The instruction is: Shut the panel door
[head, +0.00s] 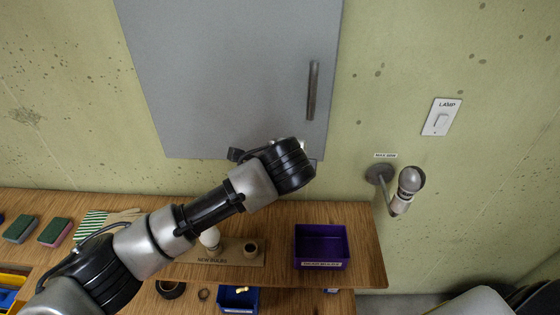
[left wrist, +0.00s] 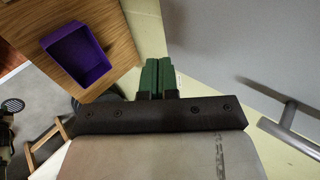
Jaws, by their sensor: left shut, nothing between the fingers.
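The grey panel door (head: 230,70) is on the green wall, with a vertical bar handle (head: 313,90) near its right edge. It looks flat or nearly flat to the wall; I cannot tell whether a small gap remains. My left arm reaches across to the door's lower right corner, and its wrist hides the fingers in the head view. In the left wrist view my left gripper (left wrist: 158,78) is shut and empty, its green fingertips beside the door (left wrist: 250,45). The handle (left wrist: 289,125) is right of the fingers, apart from them. My right gripper is not in view.
Below the door is a wooden shelf (head: 340,215) with a purple bin (head: 321,247), a bulb holder board (head: 220,258) and sponges (head: 55,232). A wall lamp (head: 409,185) sticks out right of the door, below a lamp switch (head: 441,117).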

